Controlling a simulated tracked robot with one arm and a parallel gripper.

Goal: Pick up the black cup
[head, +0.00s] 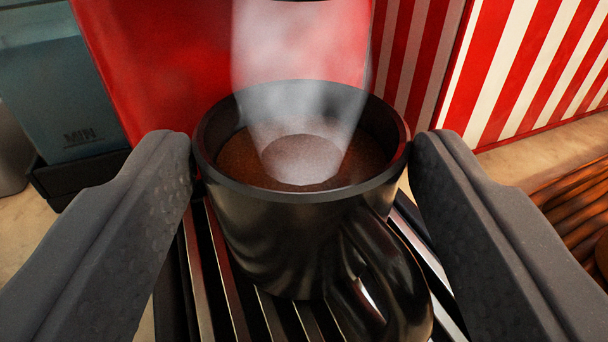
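The black cup (265,235) stands upright in the middle of the view on a slatted metal drip tray (232,300). Brown liquid fills it to a little below the rim, and pale steam rises from it. Its handle (385,275) points toward me and to the right. My gripper (300,150) has one dark grey finger on each side of the cup, with the fingertips level with the rim. Both fingertips are right at the cup's sides. I cannot tell whether they press on it or leave a thin gap.
A red machine body (155,70) rises behind the cup. A bluish water tank (65,95) marked MIN is at the left. Red and white striped boxes (535,70) stand at the back right. A brown ridged item (575,210) lies at the right edge.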

